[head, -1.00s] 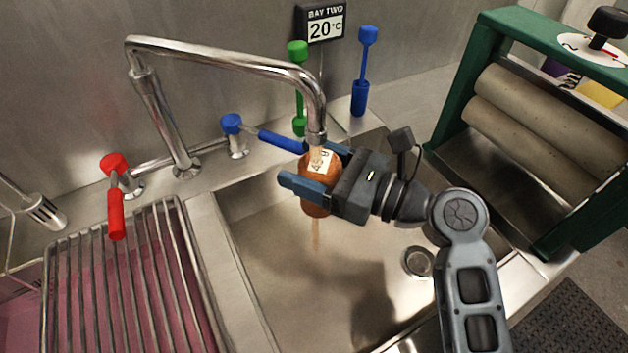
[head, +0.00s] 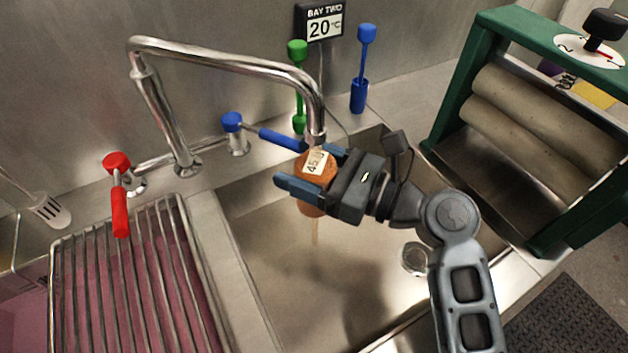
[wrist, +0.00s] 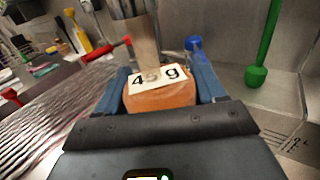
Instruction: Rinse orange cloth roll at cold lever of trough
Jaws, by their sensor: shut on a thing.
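My gripper (head: 311,180) is shut on the orange cloth roll (head: 310,200), which carries a white tag reading 45 g. The roll is right under the spout (head: 316,128), over the trough (head: 262,240). A thin brownish stream falls from below the roll into the basin. In the wrist view the roll (wrist: 160,98) sits between my blue fingers, with a stream of water coming down at its far side. The cold lever (head: 280,139), blue, points out to the right from its valve. The hot lever (head: 119,210), red, points down toward the front.
A rack of metal bars (head: 125,280) lies over a pink bath at left. A green roller wringer (head: 455,95) stands at right. Green and blue upright tools (head: 359,95) and a 20°C sign (head: 321,22) are behind the trough. The basin's front is clear.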

